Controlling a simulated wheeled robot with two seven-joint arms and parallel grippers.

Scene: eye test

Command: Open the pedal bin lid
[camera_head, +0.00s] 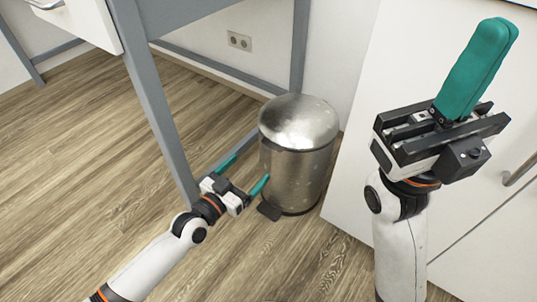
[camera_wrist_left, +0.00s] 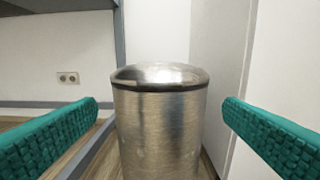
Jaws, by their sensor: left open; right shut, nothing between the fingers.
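The pedal bin (camera_head: 296,178) is a brushed metal cylinder standing upright on the floor. Its domed lid (camera_head: 299,120) is down. A dark pedal (camera_head: 269,211) sticks out at its base, at the lower left. My left gripper (camera_head: 247,175) is open and empty, low beside the bin's left side, near the pedal. In the left wrist view the bin (camera_wrist_left: 160,130) and its closed lid (camera_wrist_left: 160,74) stand ahead between the two green fingers; the pedal is out of that view. My right gripper (camera_head: 499,30) is shut and empty, raised at the right in front of the white cabinet.
A grey-framed table (camera_head: 150,95) stands at the left, one leg close to my left gripper. A white cabinet (camera_head: 455,215) with a handle (camera_head: 520,170) is right of the bin. A wall socket (camera_head: 239,41) is behind. Wooden floor (camera_head: 90,190) is clear at the left.

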